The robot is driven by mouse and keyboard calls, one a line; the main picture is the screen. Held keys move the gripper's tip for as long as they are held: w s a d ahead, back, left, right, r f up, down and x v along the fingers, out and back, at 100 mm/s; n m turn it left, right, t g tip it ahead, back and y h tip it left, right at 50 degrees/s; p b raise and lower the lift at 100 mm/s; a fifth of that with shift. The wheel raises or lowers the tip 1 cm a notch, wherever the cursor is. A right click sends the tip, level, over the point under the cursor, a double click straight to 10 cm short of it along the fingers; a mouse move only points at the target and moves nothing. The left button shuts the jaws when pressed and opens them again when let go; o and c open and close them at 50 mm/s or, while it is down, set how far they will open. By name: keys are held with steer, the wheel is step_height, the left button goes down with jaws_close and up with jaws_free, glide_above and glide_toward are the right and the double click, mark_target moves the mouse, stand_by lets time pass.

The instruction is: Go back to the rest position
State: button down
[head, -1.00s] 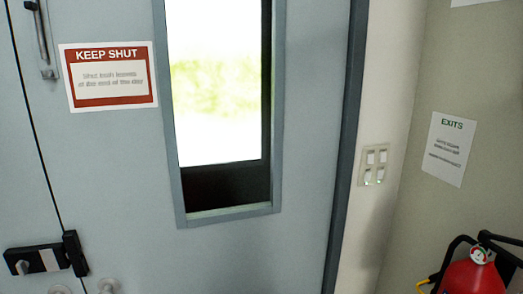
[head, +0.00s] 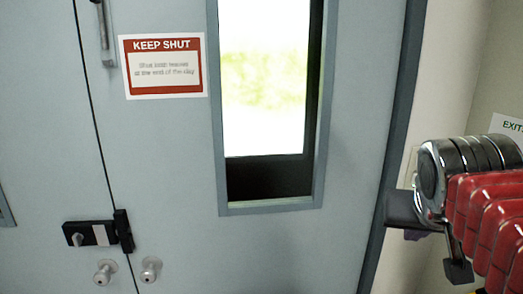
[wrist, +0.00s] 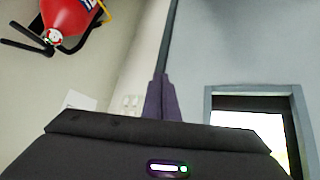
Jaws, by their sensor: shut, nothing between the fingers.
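My arm shows at the right of the head view, with red and dark metal links. In the wrist view my gripper (wrist: 160,84) has its dark purple fingers together, shut and empty, in front of the wall and door frame. In the head view the dark end of the arm hangs before the right door frame, and the fingertips cannot be made out there.
A grey double door (head: 345,150) with a tall window (head: 264,90), a KEEP SHUT sign (head: 164,67) and a black latch (head: 92,234) fills most of the head view.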

steer(key=s+a+f+n+y, duration=0.2)
steer(key=s+a+f, duration=0.2)
steer(key=a+f, duration=0.3)
steer(key=s+a+f+n+g+y, duration=0.1)
steer(key=s+a+f+n+y, duration=0.1)
steer(key=s+a+f, duration=0.2)
steer(key=a+f, duration=0.3)
steer(key=f, duration=0.2)
steer(key=shift+a+f+g, duration=0.15)
steer(key=shift+f+g, duration=0.15)
steer(key=shift+f, duration=0.05)
